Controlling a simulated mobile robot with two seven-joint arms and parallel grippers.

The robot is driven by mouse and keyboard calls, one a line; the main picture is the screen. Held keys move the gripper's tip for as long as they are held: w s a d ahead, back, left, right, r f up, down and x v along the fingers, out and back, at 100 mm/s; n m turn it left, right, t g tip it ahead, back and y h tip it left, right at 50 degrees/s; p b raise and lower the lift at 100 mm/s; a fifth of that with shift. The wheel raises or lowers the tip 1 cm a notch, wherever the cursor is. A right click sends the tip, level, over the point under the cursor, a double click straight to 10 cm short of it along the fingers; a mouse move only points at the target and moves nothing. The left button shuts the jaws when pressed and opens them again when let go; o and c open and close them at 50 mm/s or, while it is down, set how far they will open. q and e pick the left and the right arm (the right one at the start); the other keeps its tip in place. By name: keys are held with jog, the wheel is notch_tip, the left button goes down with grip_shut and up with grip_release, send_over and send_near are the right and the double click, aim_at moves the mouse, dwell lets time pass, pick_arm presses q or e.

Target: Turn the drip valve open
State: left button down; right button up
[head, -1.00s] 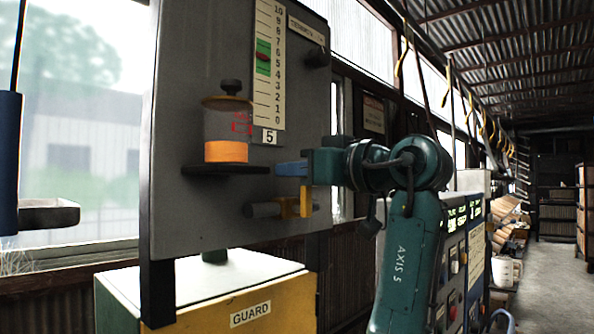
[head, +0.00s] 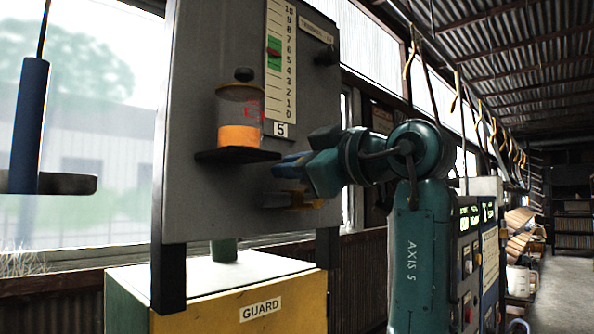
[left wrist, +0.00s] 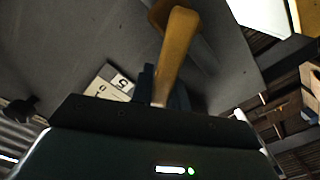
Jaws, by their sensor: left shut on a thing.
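The drip valve's grey body (head: 275,200) sits low on the grey panel, under the black shelf. Its yellow lever (head: 303,199) is partly hidden by my left gripper (head: 287,168). The gripper has blue fingers and is tilted against the panel. In the left wrist view the yellow lever (left wrist: 176,45) runs down between the fingers of my left gripper (left wrist: 163,95), which is shut on it. A glass jar (head: 239,115) with orange liquid in its lower part stands on the shelf (head: 215,156). My right gripper is not in view.
The grey panel (head: 200,205) carries a 0 to 10 scale (head: 274,85) with a green band and red mark, and a "5" tag. A yellow GUARD box (head: 235,300) stands below. A blue cylinder (head: 29,125) hangs at left. Control cabinets stand at right.

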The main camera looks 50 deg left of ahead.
pick_arm(q)
jog(key=shift+s+n, duration=0.15)
jog(key=shift+n, duration=0.15)
jog(key=c, duration=1.4)
grip_release()
jog(key=shift+o, duration=0.2)
jog(key=w+d+b, duration=0.1)
jog(key=d+b, duration=0.1)
jog(key=d, duration=1.1)
jog(key=shift+w, duration=0.25)
